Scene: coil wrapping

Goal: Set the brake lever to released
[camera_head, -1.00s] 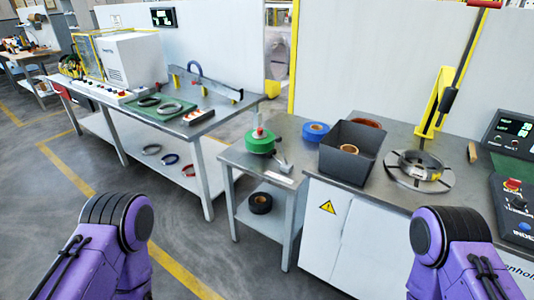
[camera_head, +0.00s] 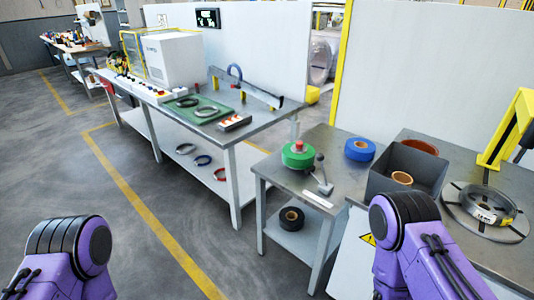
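The brake lever (camera_head: 321,172) is a small grey lever with a rounded knob, standing on the small metal side table (camera_head: 268,170). It rises from its base nearly upright, with a slight lean. A white label strip (camera_head: 318,199) lies in front of it, too small to read. Left of the lever is a green tape roll (camera_head: 299,155) on a holder with a red knob on top. Only purple links of my two arms show, at the lower left and lower right. Both grippers are out of the picture, and nothing of mine touches the lever.
A blue roll (camera_head: 359,149) sits behind the lever. Right of it are a dark bin (camera_head: 408,166) and a round metal coil fixture (camera_head: 484,210). A long bench (camera_head: 262,121) stands at left. A black roll (camera_head: 291,218) lies on the lower shelf. Floor in front is clear.

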